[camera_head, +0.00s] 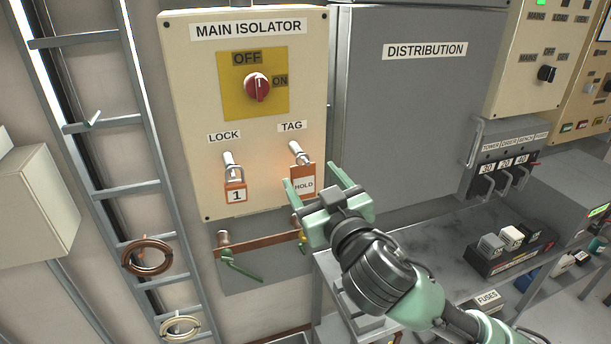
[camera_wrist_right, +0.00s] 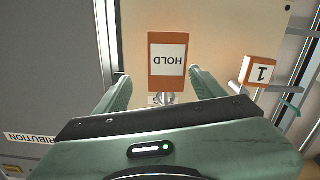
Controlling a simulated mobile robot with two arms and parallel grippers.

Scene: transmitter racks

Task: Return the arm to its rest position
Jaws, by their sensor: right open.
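My right arm comes in from the lower right in the head view, and its gripper (camera_head: 314,184) is in front of the main isolator panel (camera_head: 190,110). The green fingers are apart. An orange and white HOLD tag (camera_head: 304,186) hangs from the TAG peg (camera_head: 298,153), close to the fingertips. In the right wrist view the HOLD tag (camera_wrist_right: 168,62) shows upside down just beyond the open fingers (camera_wrist_right: 158,78); I cannot tell whether they touch it. An orange padlock (camera_head: 235,190) marked 1 hangs at the LOCK peg (camera_head: 229,162). My left gripper is not in view.
The red isolator knob (camera_head: 257,87) is on its yellow plate. A grey distribution cabinet (camera_head: 420,130) stands right of the panel. A bench (camera_head: 400,215) with a fuse box (camera_head: 505,256) is at lower right. A copper bar (camera_head: 260,246) and green clamp (camera_head: 240,264) are below. A cable ladder (camera_head: 125,189) runs left.

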